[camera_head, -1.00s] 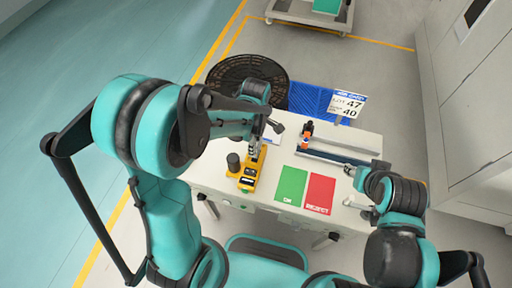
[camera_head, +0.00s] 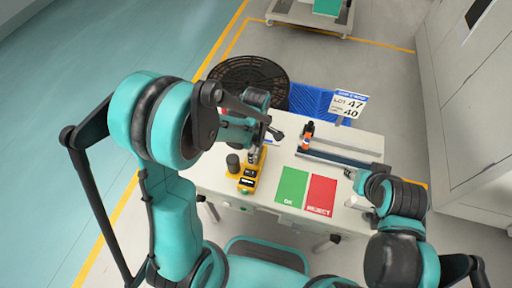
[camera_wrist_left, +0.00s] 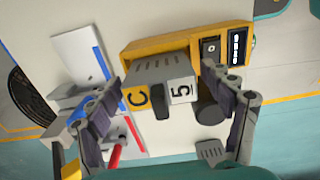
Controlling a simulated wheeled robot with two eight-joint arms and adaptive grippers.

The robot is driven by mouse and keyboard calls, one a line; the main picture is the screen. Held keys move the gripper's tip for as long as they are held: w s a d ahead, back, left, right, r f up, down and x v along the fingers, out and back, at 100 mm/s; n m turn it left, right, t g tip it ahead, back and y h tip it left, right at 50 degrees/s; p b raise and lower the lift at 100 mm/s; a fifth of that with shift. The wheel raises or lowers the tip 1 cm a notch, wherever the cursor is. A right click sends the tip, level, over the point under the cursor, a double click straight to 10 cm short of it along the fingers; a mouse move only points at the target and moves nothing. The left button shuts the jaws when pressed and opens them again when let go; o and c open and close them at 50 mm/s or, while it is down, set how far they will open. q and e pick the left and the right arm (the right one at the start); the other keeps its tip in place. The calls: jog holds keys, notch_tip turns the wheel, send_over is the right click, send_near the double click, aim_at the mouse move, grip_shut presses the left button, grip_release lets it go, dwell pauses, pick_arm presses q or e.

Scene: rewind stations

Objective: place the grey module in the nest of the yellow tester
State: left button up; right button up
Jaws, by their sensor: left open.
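The yellow tester (camera_head: 247,184) stands at the left part of the white table, with a dark cylinder (camera_head: 233,161) beside it. My left gripper (camera_wrist_left: 163,98) is open, with a finger on each side.
A green OK mat (camera_head: 291,187) and a red REJECT mat (camera_head: 321,194) lie right of the tester. A rail (camera_head: 340,160) and an orange-black item (camera_head: 308,131) are behind them. A black round basket (camera_head: 240,73), blue bin (camera_head: 308,98) and lot sign (camera_head: 348,105) stand at the back.

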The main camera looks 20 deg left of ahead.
pick_arm(q)
jog(key=shift+r, duration=0.2)
notch_tip(320, 180, up, 11)
jog(key=p, duration=0.3)
jog(key=shift+f+p, duration=0.1)
jog(key=shift+p, duration=0.2)
jog(key=shift+s+r, duration=0.1)
jog(key=shift+r, duration=0.6)
jog(key=s+a+r+m+t, duration=0.4)
jog(key=s+r+m+t, duration=0.3)
jog(key=m, duration=1)
jog(key=shift+s+a+r+m, duration=0.4)
jog(key=shift+s+r, duration=0.15)
jog(key=shift+s, duration=1)
jog(key=shift+f, duration=0.1)
notch_tip(320, 180, down, 7)
jog(key=b, duration=0.6)
jog(key=shift+b, duration=0.35)
